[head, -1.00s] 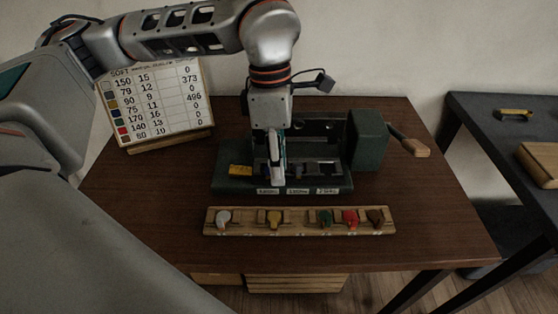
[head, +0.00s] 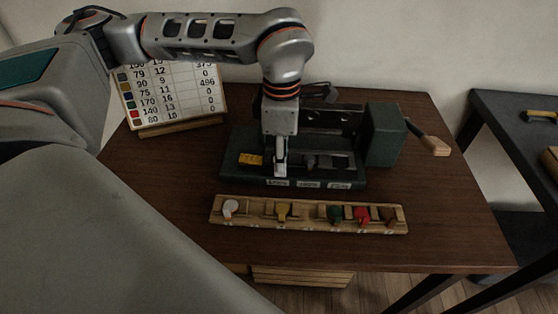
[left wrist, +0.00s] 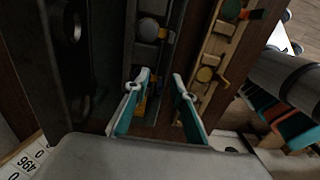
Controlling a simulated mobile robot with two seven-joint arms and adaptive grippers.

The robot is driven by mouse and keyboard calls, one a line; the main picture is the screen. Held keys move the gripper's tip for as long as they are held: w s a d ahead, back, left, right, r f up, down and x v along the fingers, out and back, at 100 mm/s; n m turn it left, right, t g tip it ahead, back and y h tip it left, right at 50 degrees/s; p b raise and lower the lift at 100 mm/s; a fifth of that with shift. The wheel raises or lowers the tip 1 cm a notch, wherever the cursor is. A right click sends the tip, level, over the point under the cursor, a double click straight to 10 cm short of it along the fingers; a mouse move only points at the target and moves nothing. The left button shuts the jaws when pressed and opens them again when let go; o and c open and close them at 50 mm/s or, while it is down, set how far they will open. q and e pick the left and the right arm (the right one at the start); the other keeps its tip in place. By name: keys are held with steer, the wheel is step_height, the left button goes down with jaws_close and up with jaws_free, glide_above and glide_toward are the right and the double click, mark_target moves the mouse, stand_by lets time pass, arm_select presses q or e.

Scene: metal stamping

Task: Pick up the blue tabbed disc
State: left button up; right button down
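My left gripper (head: 281,172) hangs fingers-down over the left part of the dark green press fixture (head: 240,177). In the left wrist view the left gripper (left wrist: 160,78) is open, its teal fingers apart with nothing gripped. A dark bluish-grey disc (left wrist: 148,30) with a small tab sits in the fixture, beyond the fingertips; it may be the blue tabbed disc, but its colour is hard to tell. In the head view no clearly blue disc shows; dark shapes lie in the fixture right of the fingers. My right gripper is not in view.
A wooden rack (head: 250,221) in front holds white, yellow (head: 283,208), green (head: 335,213), red (head: 362,215) and brown pieces. A yellow block (head: 250,159) lies on the fixture. A lever (head: 428,139) sticks out right. A number board (head: 176,95) stands behind left.

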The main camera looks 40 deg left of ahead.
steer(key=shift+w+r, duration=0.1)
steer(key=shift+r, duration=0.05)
arm_select(q)
jaws_close()
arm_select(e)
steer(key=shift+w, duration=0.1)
arm_select(q)
steer(key=shift+r, duration=0.1)
